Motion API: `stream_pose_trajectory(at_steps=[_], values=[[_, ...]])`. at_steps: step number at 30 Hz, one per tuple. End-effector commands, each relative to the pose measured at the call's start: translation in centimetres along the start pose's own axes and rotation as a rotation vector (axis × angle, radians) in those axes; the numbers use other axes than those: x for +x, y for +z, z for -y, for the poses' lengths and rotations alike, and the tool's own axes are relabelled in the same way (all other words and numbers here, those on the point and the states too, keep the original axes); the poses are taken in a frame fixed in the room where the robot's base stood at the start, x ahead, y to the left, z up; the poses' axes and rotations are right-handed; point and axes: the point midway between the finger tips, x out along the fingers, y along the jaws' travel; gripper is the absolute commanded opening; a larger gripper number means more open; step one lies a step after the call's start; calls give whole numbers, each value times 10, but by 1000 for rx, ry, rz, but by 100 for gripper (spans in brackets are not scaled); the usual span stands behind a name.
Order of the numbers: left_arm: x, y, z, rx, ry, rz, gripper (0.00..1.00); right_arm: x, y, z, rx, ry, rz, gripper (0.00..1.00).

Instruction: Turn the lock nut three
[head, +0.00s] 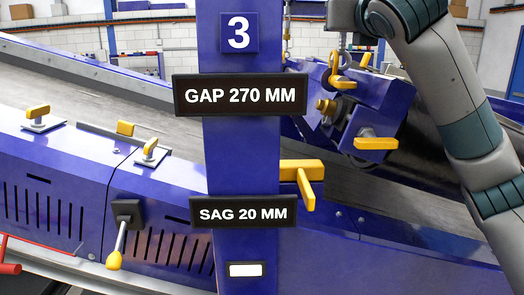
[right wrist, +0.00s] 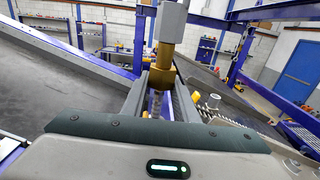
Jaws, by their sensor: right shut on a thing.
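In the right wrist view a brass nut (right wrist: 162,76) sits on a threaded rod, below a grey block (right wrist: 171,22). The two grey fingers of my right gripper (right wrist: 160,92) stand on either side of the nut and rod, shut on the nut. In the head view my right arm reaches up along the right side to the top edge; the held nut cannot be made out there. A blue post (head: 240,150) in the middle carries a "3" plate (head: 239,33), a "GAP 270 MM" sign (head: 240,96) and a "SAG 20 MM" sign (head: 243,211). My left gripper is not in view.
A blue magnet body (head: 385,95) with yellow handles hangs behind the post, over the sloping conveyor belt (head: 180,135). A yellow handle (head: 305,178) sticks out right of the post. A yellow-tipped lever (head: 118,245) and several yellow clamps are at left.

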Motion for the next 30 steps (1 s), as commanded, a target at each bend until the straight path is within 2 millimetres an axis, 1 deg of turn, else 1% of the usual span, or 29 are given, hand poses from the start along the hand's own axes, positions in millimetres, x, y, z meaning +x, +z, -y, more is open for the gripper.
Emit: stream_pose_trajectory(at_steps=[3, 8, 14, 29, 30], values=[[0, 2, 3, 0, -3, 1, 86, 0, -1, 0, -1, -1, -1, 0], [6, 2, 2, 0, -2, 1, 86, 0, -2, 0, -1, -25, -2, 0], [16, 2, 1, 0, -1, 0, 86, 0, -2, -1, 0, -86, 0, 0], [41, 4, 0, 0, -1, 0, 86, -1, -2, 0, 0, -166, 1, 0], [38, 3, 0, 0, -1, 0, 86, 0, 0, 1, 1, -164, 1, 36]])
